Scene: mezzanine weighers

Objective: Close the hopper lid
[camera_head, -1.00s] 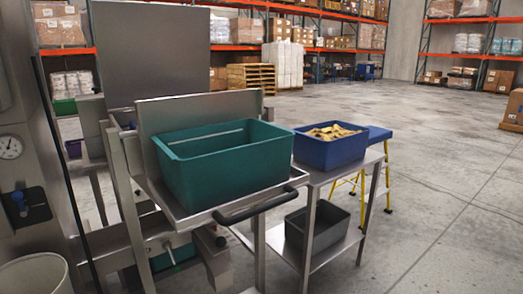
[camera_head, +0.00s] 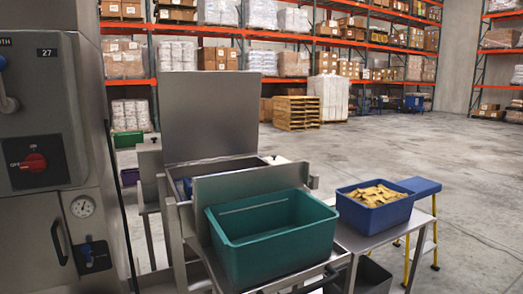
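The hopper lid (camera_head: 211,112) is a flat grey metal panel standing upright, raised at the back of the hopper. The hopper (camera_head: 181,169) is a steel box with its top open below the lid, and something blue shows inside it. A lower steel plate (camera_head: 236,185) stands in front of the hopper opening. Neither of my grippers shows in the head view.
A teal bin (camera_head: 270,262) sits on a steel shelf in front of the hopper. A blue bin of yellowish pieces (camera_head: 374,193) stands on a side table at right. A control cabinet (camera_head: 40,120) fills the left. Open floor (camera_head: 440,140) lies right.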

